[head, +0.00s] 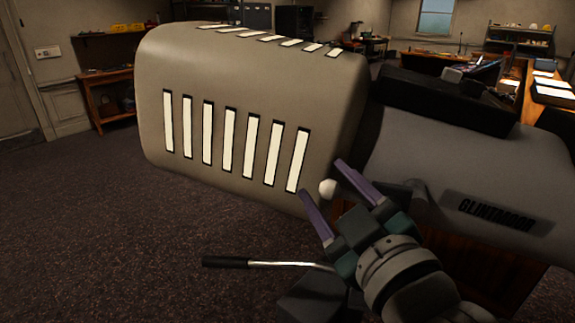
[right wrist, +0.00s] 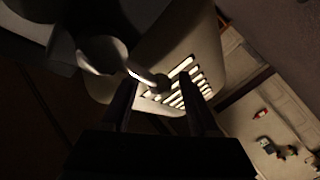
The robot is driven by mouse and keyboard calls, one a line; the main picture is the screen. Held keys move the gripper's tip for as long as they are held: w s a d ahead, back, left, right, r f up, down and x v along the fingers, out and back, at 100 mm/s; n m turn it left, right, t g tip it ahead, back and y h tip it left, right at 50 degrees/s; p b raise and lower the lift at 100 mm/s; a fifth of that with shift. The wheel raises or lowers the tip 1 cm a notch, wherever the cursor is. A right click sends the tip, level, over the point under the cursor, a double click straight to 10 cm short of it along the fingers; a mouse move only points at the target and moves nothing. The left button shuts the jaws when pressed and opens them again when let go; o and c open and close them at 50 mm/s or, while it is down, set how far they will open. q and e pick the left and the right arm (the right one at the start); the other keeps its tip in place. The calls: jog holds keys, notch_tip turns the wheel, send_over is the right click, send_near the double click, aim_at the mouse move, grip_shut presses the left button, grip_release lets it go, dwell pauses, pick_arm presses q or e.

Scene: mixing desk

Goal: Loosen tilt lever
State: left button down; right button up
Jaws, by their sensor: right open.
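The tilt lever shows as a pale round knob (head: 328,188) at the lower right edge of the big beige lamp housing (head: 235,110). In the right wrist view a rounded lever arm (right wrist: 100,54) runs to a small knob (right wrist: 162,81). My right gripper (head: 323,179) is open, its two purple fingers pointing up and left, with the knob between them. The right wrist view also shows the knob between the dark fingers (right wrist: 159,84); I cannot tell whether either finger touches it. Most of the lever is hidden behind my gripper in the head view. My left gripper is not in view.
A silver rod with a black grip (head: 225,262) sticks out left, just below my right gripper. The grey body marked GLINTMOOR (head: 490,213) lies close on the right, with a black box (head: 440,98) on top. Carpet (head: 90,230) is clear at the left.

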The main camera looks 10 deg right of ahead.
jog(key=shift+c, duration=0.3)
jog(key=c, duration=0.9)
grip_shut()
jog(key=shift+f, duration=0.1)
